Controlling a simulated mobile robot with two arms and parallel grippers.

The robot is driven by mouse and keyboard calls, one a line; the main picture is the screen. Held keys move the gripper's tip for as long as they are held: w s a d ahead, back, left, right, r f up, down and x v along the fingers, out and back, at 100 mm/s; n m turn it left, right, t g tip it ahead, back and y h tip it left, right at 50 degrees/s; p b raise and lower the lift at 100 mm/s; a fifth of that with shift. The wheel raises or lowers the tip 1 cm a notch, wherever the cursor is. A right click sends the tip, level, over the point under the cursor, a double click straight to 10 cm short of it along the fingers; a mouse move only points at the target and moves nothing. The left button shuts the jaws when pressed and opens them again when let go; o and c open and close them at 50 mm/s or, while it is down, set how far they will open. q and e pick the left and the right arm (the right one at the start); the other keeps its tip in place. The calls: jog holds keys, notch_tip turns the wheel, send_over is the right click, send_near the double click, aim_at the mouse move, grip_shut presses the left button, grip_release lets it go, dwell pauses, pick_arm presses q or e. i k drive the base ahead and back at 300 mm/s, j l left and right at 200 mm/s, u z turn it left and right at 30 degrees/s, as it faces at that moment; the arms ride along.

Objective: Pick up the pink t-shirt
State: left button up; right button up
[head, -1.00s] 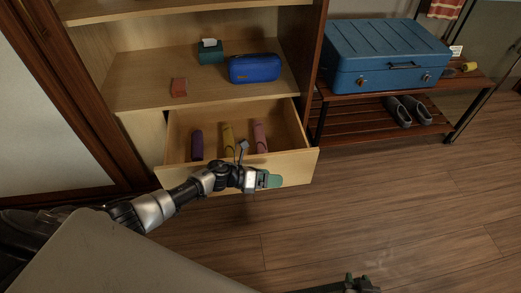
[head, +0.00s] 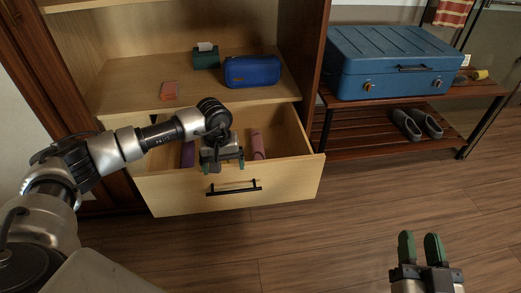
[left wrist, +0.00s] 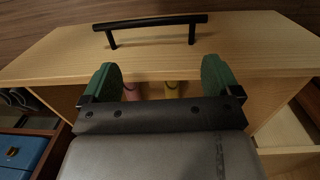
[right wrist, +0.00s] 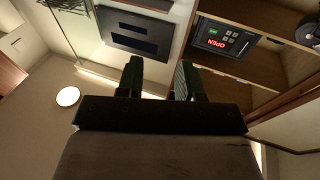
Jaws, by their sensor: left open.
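The pink t-shirt (head: 258,145) lies rolled up in the open drawer, near its right side. Its end also shows in the left wrist view (left wrist: 132,91), between my fingers. My left gripper (head: 223,165) is open and empty, above the drawer near its front panel and to the left of the pink roll. My right gripper (head: 421,248) is open and empty, over the floor at the lower right, away from the drawer.
A purple roll (head: 188,154) lies in the drawer's left part. A yellow roll (left wrist: 171,89) is beside the pink one, hidden by my gripper in the head view. The drawer front (head: 290,185) has a black handle (head: 234,188). A shelf (head: 205,93) overhangs the drawer's back.

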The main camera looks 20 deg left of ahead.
aim_at(258, 151)
jog(key=i, duration=0.9)
